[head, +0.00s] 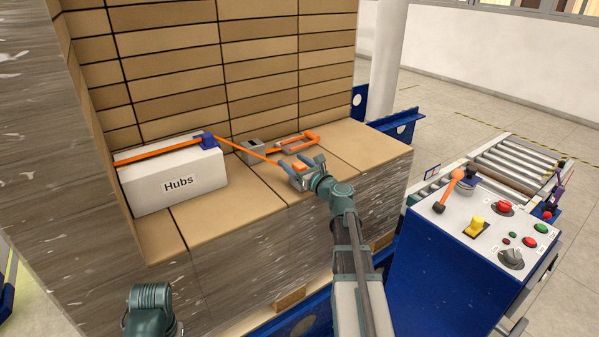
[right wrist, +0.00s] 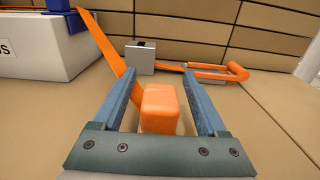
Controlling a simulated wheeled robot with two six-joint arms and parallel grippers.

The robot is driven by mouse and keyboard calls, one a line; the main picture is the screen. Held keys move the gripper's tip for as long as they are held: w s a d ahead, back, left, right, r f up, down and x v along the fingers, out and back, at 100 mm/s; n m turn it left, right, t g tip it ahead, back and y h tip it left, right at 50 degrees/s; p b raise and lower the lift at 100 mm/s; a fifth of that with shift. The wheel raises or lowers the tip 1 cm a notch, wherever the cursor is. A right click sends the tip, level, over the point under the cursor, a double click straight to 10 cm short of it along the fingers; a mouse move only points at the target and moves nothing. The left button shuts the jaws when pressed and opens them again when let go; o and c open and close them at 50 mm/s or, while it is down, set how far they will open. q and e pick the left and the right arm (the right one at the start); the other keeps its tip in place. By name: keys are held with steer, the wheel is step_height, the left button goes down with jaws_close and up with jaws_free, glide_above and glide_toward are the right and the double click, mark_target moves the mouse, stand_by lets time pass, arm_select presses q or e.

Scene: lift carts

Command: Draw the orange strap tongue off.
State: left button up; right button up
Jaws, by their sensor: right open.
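The orange strap tongue (right wrist: 160,108) is a rounded orange block at the end of the orange strap (right wrist: 101,45). My right gripper (right wrist: 160,77) is open, with one finger on each side of the tongue and small gaps showing. In the head view the right gripper (head: 301,163) is over the tan ledge, and the strap (head: 240,146) runs to it from the white Hubs box (head: 172,176). The grey buckle (head: 251,153) lies behind the gripper, apart from the tongue, with an orange handle (head: 300,143). My left gripper is out of view.
A blue corner piece (head: 209,141) sits on the box edge under the strap. A wall of stacked tan cartons (head: 220,60) stands behind the ledge. A blue control console (head: 480,225) with buttons and a lever stands at right, before a roller conveyor (head: 505,165).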

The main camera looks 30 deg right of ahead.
jaws_close()
stand_by(0.3)
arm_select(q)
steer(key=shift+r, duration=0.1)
arm_select(e)
steer(key=shift+r, duration=0.1)
